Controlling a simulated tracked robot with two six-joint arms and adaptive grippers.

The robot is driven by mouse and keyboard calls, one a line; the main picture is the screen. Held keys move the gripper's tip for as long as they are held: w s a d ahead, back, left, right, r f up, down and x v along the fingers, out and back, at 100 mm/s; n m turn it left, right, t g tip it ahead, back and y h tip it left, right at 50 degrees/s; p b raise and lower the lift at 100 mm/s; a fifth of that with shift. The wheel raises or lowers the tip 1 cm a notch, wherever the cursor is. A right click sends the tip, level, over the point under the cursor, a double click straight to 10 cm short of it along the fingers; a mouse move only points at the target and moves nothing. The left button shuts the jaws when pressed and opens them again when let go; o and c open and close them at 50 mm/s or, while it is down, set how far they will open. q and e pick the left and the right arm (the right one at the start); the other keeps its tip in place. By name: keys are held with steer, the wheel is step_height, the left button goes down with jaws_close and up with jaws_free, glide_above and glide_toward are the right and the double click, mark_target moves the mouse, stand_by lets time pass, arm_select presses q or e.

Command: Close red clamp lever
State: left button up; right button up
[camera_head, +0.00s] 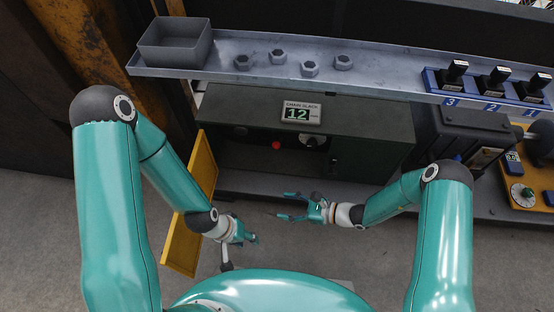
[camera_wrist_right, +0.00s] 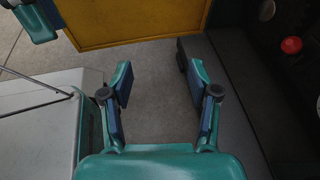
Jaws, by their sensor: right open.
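A small round red part (camera_head: 276,145) sits on the front of the dark machine cabinet (camera_head: 370,140), below the display. It also shows at the right edge of the right wrist view (camera_wrist_right: 291,45). I cannot tell whether it is the clamp lever, and no other red lever is clear. My right gripper (camera_head: 280,206) is open and empty in front of the cabinet, below and apart from the red part. My left gripper (camera_head: 249,240) is beside the yellow panel, small in view; its finger opening is unclear.
A yellow panel (camera_head: 181,243) stands out from the cabinet's left side, close to my left forearm. A grey shelf (camera_head: 385,70) above holds a grey bin (camera_head: 175,52) and several hex nuts. The display (camera_head: 300,113) reads 12. Grey floor lies open below my right gripper.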

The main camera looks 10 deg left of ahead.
steer(key=w+d+f+m+t+b, duration=0.2)
steer(key=w+f+m+t+b, duration=0.3)
steer(key=w, duration=0.4)
steer(key=m+t+h, duration=0.1)
steer(key=m+t, duration=0.1)
steer(key=t, duration=0.3)
glide_toward(276, 146)
steer(key=b+x, duration=0.2)
steer(key=x, duration=0.1)
steer(key=f+b+x, duration=0.1)
steer(key=b+x, duration=0.1)
steer(key=x, duration=0.1)
steer(key=b+x, duration=0.2)
steer(key=x, duration=0.1)
steer(key=shift+w+f, duration=0.25)
steer(key=shift+w, duration=0.4)
arm_select(q)
step_height(276, 146, down, 14)
steer(key=shift+f+b, duration=0.25)
steer(key=shift+b, duration=0.15)
arm_select(e)
steer(key=shift+w+a+r, duration=0.15)
steer(key=shift+w+a, duration=0.2)
steer(key=shift+w, duration=0.1)
steer(key=shift+s, duration=0.1)
jaws_close()
steer(key=shift+d, duration=0.2)
steer(key=shift+a, duration=0.15)
arm_select(q)
steer(key=shift+f, duration=0.2)
